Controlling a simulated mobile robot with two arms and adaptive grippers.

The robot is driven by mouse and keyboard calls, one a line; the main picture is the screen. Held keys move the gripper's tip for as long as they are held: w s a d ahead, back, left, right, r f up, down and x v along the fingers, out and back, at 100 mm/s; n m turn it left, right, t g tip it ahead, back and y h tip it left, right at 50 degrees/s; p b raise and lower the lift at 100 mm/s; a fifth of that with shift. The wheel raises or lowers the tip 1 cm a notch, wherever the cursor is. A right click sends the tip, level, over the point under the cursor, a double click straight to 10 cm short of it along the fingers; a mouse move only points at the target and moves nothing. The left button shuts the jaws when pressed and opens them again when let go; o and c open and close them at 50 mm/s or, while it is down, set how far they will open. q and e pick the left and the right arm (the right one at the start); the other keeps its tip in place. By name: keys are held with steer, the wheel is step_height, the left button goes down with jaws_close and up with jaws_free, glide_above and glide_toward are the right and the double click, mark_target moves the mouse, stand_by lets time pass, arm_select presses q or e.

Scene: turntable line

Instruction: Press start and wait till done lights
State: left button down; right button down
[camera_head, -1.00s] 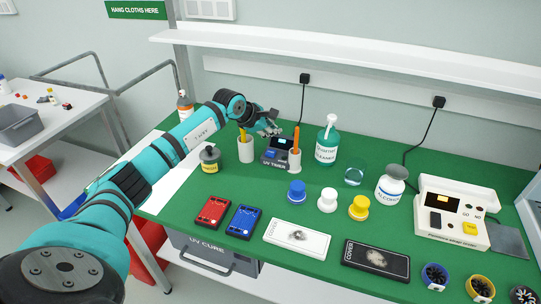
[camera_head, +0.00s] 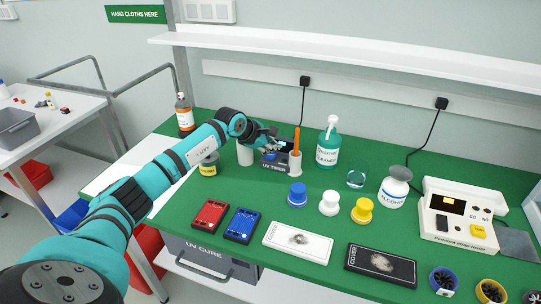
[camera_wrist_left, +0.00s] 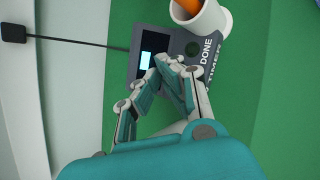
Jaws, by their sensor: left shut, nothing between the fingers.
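The word DONE shows on the timer, but no lit done lamp can be made out. The start button is hidden by the fingers there; contact cannot be told. My right gripper is out of view.
A white cup with an orange stick (camera_head: 295,163) stands right beside the timer, and another white cup (camera_head: 245,155) is to its left. A green cleaner bottle (camera_head: 328,146) stands further right. Red (camera_head: 210,215) and blue (camera_head: 243,224) cases lie in front.

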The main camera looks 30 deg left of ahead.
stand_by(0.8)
arm_select(q)
steer(key=shift+f, duration=0.2)
steer(key=shift+f+b, duration=0.25)
steer(key=shift+b, duration=0.2)
steer(key=shift+f+b, duration=0.45)
steer(key=shift+f, duration=0.05)
stand_by(0.4)
steer(key=shift+r, duration=0.1)
steer(key=shift+r+p, duration=0.5)
steer(key=shift+r, duration=0.3)
